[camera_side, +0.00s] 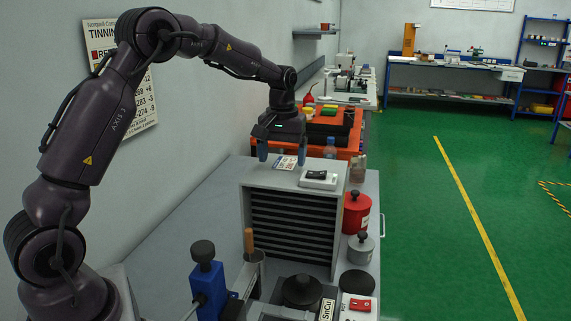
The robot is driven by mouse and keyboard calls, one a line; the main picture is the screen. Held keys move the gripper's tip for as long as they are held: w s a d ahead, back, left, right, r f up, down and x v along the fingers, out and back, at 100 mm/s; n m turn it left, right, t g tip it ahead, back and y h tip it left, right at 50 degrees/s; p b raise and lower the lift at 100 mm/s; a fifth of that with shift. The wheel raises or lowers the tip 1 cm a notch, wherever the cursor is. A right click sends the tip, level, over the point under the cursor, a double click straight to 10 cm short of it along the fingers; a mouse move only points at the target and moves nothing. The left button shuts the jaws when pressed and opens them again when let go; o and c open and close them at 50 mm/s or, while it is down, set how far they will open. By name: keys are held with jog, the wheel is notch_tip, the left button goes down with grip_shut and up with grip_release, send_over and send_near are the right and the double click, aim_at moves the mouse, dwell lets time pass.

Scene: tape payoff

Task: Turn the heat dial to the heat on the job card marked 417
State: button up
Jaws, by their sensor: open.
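My gripper (282,154) is open and empty, its two blue fingers pointing down above the back of the grey cabinet (245,205). A small printed card (287,162) lies near the back of the cabinet's top, below and between the fingers. Its print is too small to read, so I cannot tell whether it is marked 417. A dark round pot (303,290) stands at the front with a label reading SnCu (327,309). A white control box with a red switch (360,304) is beside it. I cannot make out a heat dial.
A white device with a black top (318,178) sits on the cabinet. A red can (356,212) and grey lidded pot (361,247) stand to its right. A blue clamp (207,283) and wooden-handled tool (249,241) rise in front. A TINNING chart (101,45) hangs behind my arm.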

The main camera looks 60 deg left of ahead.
jog(key=shift+f, duration=0.75)
jog(key=shift+f, duration=0.1)
jog(key=c, duration=1)
